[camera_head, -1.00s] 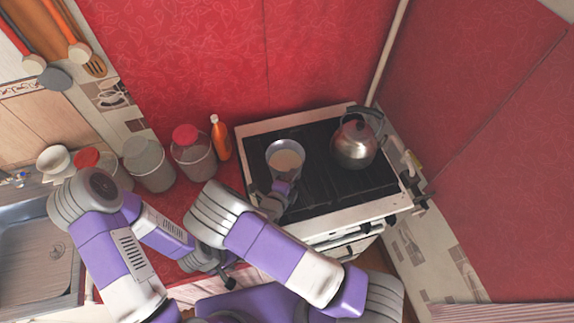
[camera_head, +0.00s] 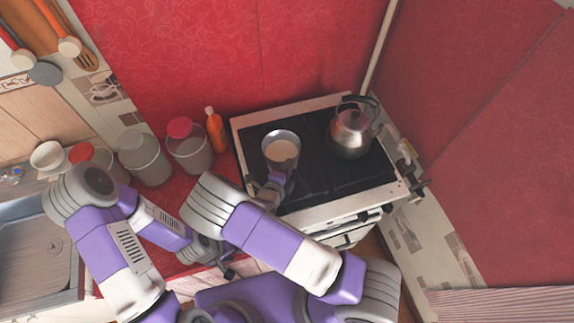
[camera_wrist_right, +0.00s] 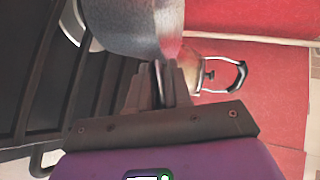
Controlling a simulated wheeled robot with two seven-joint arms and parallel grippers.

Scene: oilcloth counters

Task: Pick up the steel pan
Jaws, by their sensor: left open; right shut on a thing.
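The steel pan (camera_head: 282,151), round with a pale inside, is at the left part of the black stove top in the head view. Its handle side faces me. My right gripper (camera_head: 274,181) is at that near side. In the right wrist view the pan's grey wall (camera_wrist_right: 130,22) fills the top, and the right gripper (camera_wrist_right: 160,88) is shut on its handle, a thin metal piece between the fingers. Whether the pan touches the grate I cannot tell. My left gripper (camera_head: 228,268) is open, low in front of the counter, away from the pan.
A steel kettle (camera_head: 351,133) stands on the stove (camera_head: 318,208) right of the pan. An orange bottle (camera_head: 216,133) and lidded jars (camera_head: 188,148) stand left of the stove. A red wall rises behind. A sink (camera_head: 40,262) is at far left.

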